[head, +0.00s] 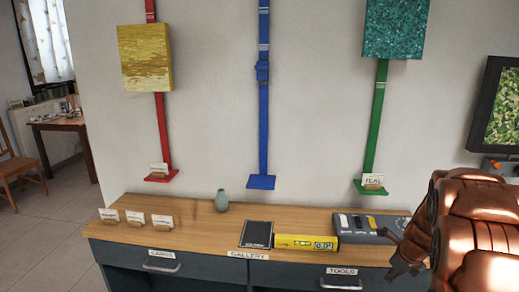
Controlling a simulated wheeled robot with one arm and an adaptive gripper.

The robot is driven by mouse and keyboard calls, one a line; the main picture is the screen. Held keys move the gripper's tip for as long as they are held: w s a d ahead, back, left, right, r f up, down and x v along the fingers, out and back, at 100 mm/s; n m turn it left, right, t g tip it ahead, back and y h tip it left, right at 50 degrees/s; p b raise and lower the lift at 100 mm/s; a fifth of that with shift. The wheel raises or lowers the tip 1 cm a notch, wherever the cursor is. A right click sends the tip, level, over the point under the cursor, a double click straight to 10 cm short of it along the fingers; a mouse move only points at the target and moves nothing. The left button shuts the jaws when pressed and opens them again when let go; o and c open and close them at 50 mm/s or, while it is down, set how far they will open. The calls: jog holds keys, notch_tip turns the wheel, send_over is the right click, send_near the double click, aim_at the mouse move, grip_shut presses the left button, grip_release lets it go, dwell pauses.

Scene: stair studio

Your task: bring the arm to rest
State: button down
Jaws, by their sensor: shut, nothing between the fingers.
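My copper-coloured arm fills the lower right of the head view. My gripper (393,272) hangs at its left side, in front of the right part of the wooden counter (185,219). It is shut and holds nothing. Part of the gripper and the counter's right end are hidden behind the arm.
Red, blue and green straps hang on the wall above. The counter's middle back is clear.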

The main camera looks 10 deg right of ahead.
jog(key=s+a+r+n+g, duration=0.1)
jog(key=s+a+r+n, duration=0.2)
jog(key=s+a+n, duration=0.3)
jog(key=s+a+r+n+g+y+p, duration=0.1)
jog(key=s+a+r+n, duration=0.2)
jog(key=a+n, duration=0.35)
jog(key=s+a+r+n+g, duration=0.1)
jog(key=s+a+r+n, duration=0.3)
jog(key=a, duration=0.5)
jog(key=s+a+r+n+g, duration=0.1)
jog(key=s+a+n, duration=0.2)
jog(key=s+n, duration=0.4)
jog(key=s+a+r+n+g+h+p, duration=0.1)
jog(key=s+a+n, duration=0.1)
jog(key=s+n, duration=0.5)
jog(key=s, duration=0.5)
jog(key=shift+a+n, duration=0.35)
jog(key=shift+a, duration=0.05)
